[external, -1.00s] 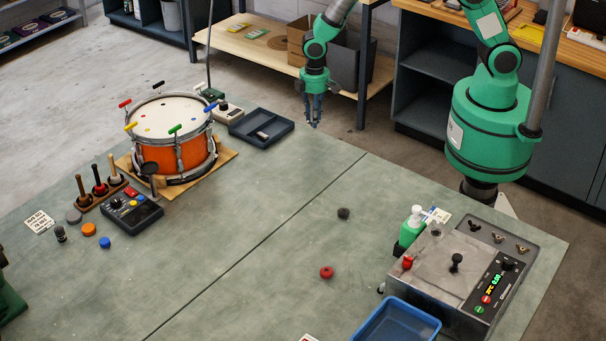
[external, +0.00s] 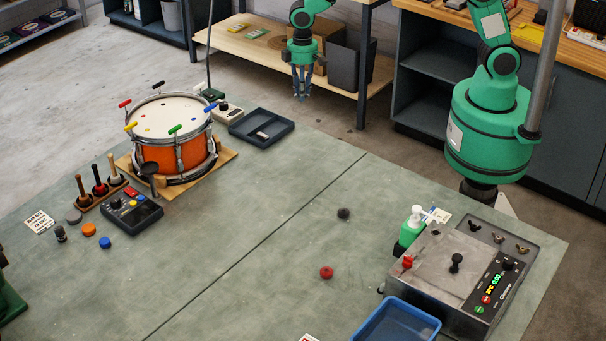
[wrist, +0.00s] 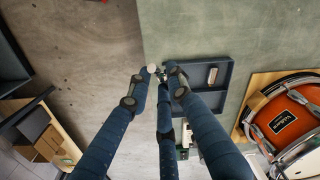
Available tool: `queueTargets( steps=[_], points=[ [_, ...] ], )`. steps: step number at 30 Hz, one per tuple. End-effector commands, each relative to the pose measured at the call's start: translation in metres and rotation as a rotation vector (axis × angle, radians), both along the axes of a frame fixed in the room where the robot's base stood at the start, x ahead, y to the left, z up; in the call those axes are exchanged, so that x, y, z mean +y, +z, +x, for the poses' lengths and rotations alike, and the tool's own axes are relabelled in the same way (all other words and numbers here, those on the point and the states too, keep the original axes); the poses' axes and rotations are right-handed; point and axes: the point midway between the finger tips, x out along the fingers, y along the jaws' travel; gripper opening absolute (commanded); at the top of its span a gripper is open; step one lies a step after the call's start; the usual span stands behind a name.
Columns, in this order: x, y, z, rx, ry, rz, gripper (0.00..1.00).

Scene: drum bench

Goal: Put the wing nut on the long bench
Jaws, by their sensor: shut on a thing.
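My gripper (external: 301,96) hangs over the floor beyond the far edge of the grey-green bench (external: 290,195), in front of the wooden shelf. In the wrist view its fingers (wrist: 160,76) close around a small pale and dark piece (wrist: 151,69). It is mostly hidden by the fingertips but fits the wing nut. The piece is too small to make out in the external view.
The orange drum (external: 178,150) stands on a wooden board at the bench's left. A dark tray (external: 282,138) with a small item lies near the far edge. A black knob (external: 344,213) and red ring (external: 327,272) lie mid-bench, with clear surface around them. A blue bin (external: 372,325) is in front.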

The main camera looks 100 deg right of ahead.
Motion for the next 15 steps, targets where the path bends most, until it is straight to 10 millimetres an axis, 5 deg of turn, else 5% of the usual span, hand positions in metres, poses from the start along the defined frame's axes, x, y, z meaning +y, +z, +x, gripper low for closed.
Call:
queueTargets(
  steps=[15],
  points=[
    [-0.023,0.000,0.071,-0.010,-0.242,0.043,0.00]
  ],
)
